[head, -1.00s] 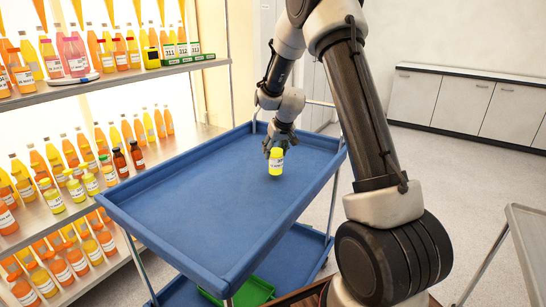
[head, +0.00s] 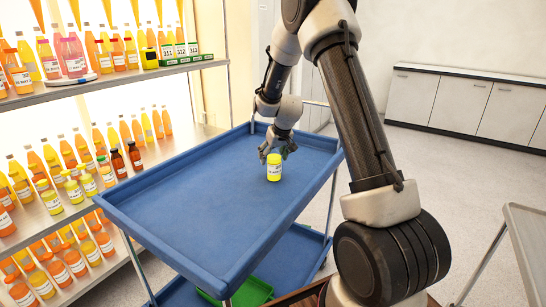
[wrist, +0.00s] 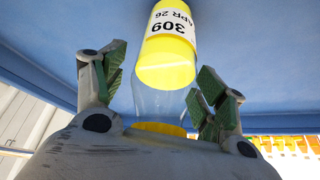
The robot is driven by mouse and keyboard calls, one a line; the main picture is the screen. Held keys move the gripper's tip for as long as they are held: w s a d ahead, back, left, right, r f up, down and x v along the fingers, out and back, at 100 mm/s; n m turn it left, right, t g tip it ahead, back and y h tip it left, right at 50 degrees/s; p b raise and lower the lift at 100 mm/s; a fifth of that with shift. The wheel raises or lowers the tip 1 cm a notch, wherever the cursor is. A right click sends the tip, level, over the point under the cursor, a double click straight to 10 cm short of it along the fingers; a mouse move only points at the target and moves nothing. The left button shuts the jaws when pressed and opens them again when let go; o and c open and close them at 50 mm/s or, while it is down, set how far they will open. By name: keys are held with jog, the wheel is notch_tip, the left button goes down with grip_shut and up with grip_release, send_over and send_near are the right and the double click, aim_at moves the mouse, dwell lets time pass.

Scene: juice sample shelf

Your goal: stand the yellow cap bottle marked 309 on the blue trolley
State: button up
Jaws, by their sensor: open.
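The yellow cap bottle (head: 274,170) stands upright on the upper deck of the blue trolley (head: 205,220), toward its far right part. In the wrist view the same bottle (wrist: 167,60) shows a white label reading 309 and APR 26, upside down, with yellow contents and a clear upper part. My gripper (head: 277,152) is open at the bottle's top, just behind it in the head view. In the wrist view my gripper's fingers (wrist: 162,78) are spread on both sides of the bottle, with gaps visible. The underside of the bottle is hidden.
The trolley's upper deck is otherwise bare, with a raised rim. A lit shelf (head: 110,86) full of juice bottles stands at the left. A green crate (head: 252,292) is on the trolley's lower deck. A grey table (head: 530,240) is at the right edge.

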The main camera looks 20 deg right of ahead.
jog(key=s+a+f+v, duration=0.1)
jog(key=s+v, duration=0.1)
jog(key=v, duration=0.9)
jog(key=s+a+f+v, duration=0.1)
jog(key=s+v, duration=0.1)
jog(key=v, duration=0.9)
jog(key=s+r, duration=0.2)
jog(key=s, duration=1.2)
jog(key=s+a+r+g, duration=0.1)
jog(key=s+r, duration=0.1)
jog(key=s, duration=1.2)
jog(key=shift+s, duration=0.35)
